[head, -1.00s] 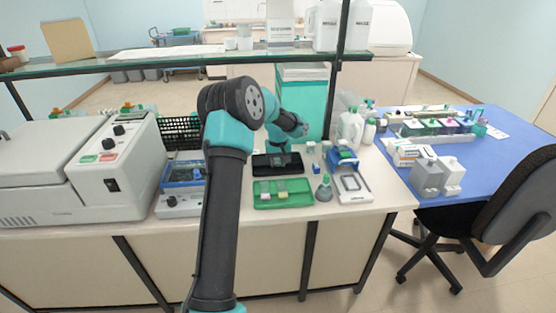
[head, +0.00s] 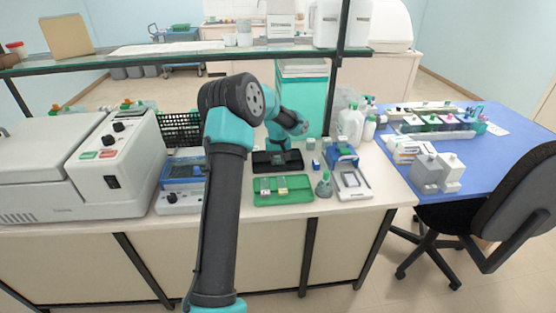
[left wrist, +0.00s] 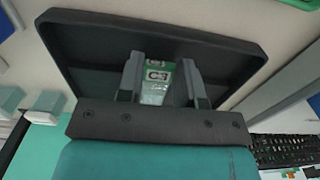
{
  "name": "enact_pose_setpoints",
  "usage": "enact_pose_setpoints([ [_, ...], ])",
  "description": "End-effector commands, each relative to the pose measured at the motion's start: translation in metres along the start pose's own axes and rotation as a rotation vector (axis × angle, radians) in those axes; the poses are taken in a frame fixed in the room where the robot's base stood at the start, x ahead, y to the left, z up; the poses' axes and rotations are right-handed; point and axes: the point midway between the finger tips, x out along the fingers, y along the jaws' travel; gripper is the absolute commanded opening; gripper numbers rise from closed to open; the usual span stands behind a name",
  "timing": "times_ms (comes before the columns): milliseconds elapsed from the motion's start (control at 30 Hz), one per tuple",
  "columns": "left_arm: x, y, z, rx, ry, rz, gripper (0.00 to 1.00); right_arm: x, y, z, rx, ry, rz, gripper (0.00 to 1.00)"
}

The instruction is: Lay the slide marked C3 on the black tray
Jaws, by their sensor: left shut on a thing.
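The slide marked C3 (left wrist: 155,90) shows between the fingers of my left gripper (left wrist: 161,72) in the left wrist view. It has a green and white label end and a clear lower part. The gripper is shut on it. The black tray (left wrist: 88,42) lies behind the fingers and the slide, with its raised rim around them. In the head view the black tray (head: 262,166) lies on the bench, and my left gripper (head: 280,153) is over it, small and partly hidden. I cannot tell whether the slide touches the tray floor. My right gripper is not in view.
A green tray (head: 265,199) with a few slides lies in front of the black tray. A bottle with a green top (head: 324,189), a blue box (head: 342,156) and a white scale (head: 353,192) stand to the right. A blue-topped device (head: 180,198) is at left.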

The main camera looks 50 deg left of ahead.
Motion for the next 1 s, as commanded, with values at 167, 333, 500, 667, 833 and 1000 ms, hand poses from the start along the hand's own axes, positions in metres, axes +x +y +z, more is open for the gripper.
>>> enact_pose_setpoints([
  [167,0.001,0.0,0.0,0.0,0.0,0.0,0.35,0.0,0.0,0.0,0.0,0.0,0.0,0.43],
  [333,0.001,0.0,0.0,0.0,0.0,0.0,0.51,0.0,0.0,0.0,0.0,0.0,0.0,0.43],
  [500,0.001,0.0,0.0,0.0,0.0,0.0,0.63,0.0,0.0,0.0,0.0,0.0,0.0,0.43],
  [667,0.001,0.0,0.0,0.0,0.0,0.0,0.63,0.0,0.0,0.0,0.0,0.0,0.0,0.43],
  [833,-0.005,0.0,0.0,-0.001,0.001,0.001,0.63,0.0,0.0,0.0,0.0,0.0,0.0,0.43],
  [1000,-0.024,0.0,-0.001,-0.001,0.003,0.002,0.63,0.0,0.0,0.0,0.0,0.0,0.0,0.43],
])
